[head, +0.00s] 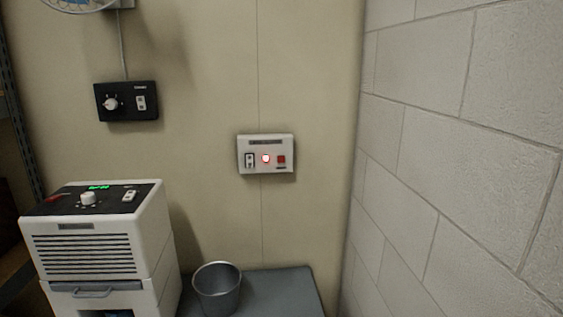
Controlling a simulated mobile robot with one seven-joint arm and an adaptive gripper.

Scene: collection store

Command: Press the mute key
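A small white alarm-type panel (244,154) is fixed on the beige wall near the middle of the head view. It carries a dark-framed rocker switch (249,160) on the left, a lit red-ringed round lamp (266,159) in the middle and a small red key (281,160) on the right. The labels on the panel are too small to read, so I cannot tell from them which one is the mute key. Nothing covers the panel. My gripper is not in view.
A black control box (126,101) with a knob and switch hangs on the wall at left. Below stands a white louvred machine (88,235) with a green display. A grey bucket (217,289) is on or beside a grey surface (284,290). A block wall (455,150) bounds the right.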

